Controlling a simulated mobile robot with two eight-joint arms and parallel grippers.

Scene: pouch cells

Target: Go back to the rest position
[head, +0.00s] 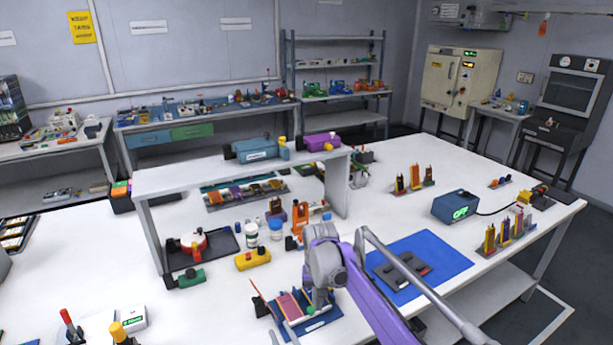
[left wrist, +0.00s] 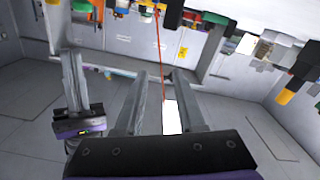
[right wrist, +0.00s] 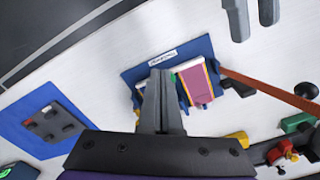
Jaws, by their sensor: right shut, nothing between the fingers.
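My right gripper (head: 319,303) hangs from the purple arm above a blue rack (head: 322,324) that holds pink and white pieces. In the right wrist view its fingers (right wrist: 161,75) are together and hold nothing, in front of the blue rack (right wrist: 193,47). In the left wrist view my left gripper (left wrist: 158,78) has its two fingers apart with nothing between them. My right gripper (left wrist: 72,55) stands to the left there. In the head view only grey finger tips of my left gripper (head: 284,331) seem to show at the bottom edge.
A blue mat (head: 440,262) with dark grey pieces lies right of the rack. A yellow block (head: 253,259), white bottles (head: 251,234) and a red-topped item on a black tray (head: 222,246) stand to the left. A raised shelf (head: 185,176) spans the table behind.

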